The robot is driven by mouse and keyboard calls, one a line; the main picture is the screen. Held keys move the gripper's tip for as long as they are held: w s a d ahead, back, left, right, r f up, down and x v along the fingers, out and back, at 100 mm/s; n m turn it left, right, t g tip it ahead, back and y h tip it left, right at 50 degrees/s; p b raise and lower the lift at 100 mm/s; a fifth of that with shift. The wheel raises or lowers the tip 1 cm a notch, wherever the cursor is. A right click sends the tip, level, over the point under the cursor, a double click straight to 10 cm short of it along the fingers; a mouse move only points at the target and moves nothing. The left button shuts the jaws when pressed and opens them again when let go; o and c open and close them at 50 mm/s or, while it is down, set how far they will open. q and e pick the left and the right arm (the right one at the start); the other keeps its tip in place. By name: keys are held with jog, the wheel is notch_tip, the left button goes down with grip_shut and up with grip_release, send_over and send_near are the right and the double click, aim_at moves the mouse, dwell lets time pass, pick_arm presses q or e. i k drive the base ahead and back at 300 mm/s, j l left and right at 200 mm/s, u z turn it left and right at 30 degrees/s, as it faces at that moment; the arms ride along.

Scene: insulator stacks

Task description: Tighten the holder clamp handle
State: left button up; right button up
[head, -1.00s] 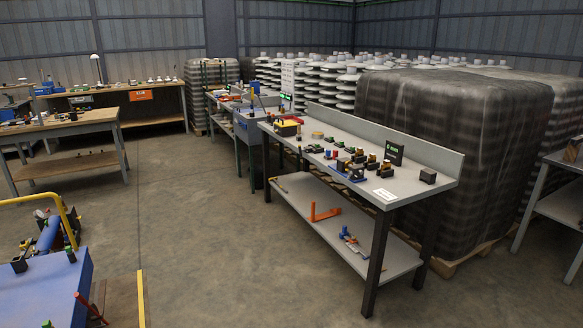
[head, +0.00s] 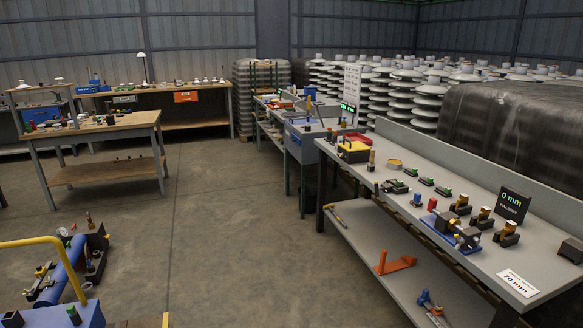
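On the long grey bench (head: 400,213) at the right stands a small device with a blue base and a grey metal body (head: 455,230). It may be the holder, but its clamp handle is too small to make out. Neither of my grippers shows in the head view.
A display reading 0 mm (head: 513,205) and a 70 mm label (head: 518,283) are on the grey bench. An orange bracket (head: 394,264) lies on its lower shelf. A wooden workbench (head: 100,130) stands at the left. The concrete floor (head: 230,230) between is clear.

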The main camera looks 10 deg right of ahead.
aim_at(377, 183)
jog(key=i+z, duration=0.1)
jog(key=i, duration=0.45)
jog(key=i+j+z, duration=0.1)
jog(key=i, duration=0.4)
jog(key=i+j+z, duration=0.1)
jog(key=i, duration=0.45)
jog(key=i+j+z, duration=0.15)
jog(key=i, duration=0.35)
